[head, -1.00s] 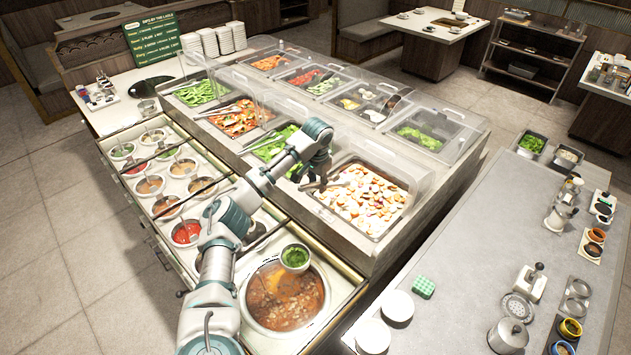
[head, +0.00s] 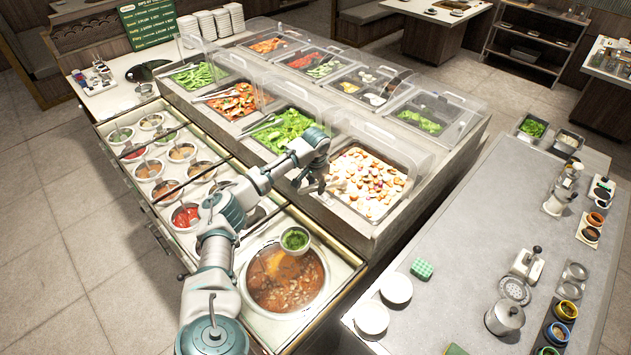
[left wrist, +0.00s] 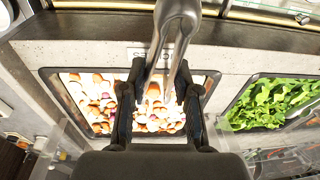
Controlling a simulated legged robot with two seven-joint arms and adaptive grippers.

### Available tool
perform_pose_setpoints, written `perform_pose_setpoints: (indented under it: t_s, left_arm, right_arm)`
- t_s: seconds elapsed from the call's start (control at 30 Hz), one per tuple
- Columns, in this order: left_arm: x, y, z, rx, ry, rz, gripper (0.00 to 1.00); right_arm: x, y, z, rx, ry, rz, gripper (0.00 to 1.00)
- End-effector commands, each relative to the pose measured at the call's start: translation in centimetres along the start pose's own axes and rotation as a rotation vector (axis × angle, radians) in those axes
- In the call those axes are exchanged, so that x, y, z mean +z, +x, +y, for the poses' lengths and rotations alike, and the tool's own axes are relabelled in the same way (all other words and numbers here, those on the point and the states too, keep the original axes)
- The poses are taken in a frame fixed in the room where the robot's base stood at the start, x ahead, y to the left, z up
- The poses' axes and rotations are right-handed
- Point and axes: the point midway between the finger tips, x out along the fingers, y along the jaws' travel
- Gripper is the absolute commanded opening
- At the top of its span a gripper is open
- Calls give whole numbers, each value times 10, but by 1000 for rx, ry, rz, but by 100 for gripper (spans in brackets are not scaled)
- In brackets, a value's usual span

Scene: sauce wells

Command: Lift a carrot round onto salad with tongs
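My left gripper (head: 312,187) is over the left edge of the pan of mixed pale and orange rounds (head: 368,184). In the left wrist view grey metal tongs (left wrist: 172,40) sit between its dark fingers (left wrist: 162,95), which appear closed on the tongs' two arms. The tongs' tips are hard to make out; I cannot tell whether they hold anything. No single carrot round stands out clearly. A pan of green salad leaves (head: 287,130) lies left of the rounds; it is on the right in the wrist view (left wrist: 268,103). My right gripper is not in view.
Clear sneeze guards (head: 385,140) stand over the pans. A soup pot (head: 287,280) with a small bowl of greens (head: 295,239) is in front. Several sauce wells (head: 150,168) line the left. A grey counter (head: 450,240) with white bowls (head: 396,288) is at right.

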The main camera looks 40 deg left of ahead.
Motion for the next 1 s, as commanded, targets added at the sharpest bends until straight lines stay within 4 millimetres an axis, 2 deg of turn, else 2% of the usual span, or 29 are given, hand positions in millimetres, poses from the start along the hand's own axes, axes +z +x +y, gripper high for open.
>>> perform_pose_setpoints:
  t_s: [0.4,0.43,0.53,0.57,0.77,1.0]
  left_arm:
    - [0,5,-2,2,-1,1,26]
    - [0,5,-2,2,-1,1,28]
    - [1,5,-2,2,-1,1,3]
    - [1,5,-2,2,-1,1,0]
    - [0,3,-2,1,0,1,0]
    - [-3,-23,-3,1,0,3,0]
  right_arm:
    - [1,0,6,7,-4,-1,40]
    - [1,0,6,7,-4,-1,40]
    - [1,0,7,8,-5,-1,40]
    - [2,0,7,8,-5,-2,40]
    - [2,0,7,8,-5,-2,40]
    - [1,-4,7,8,-5,-1,40]
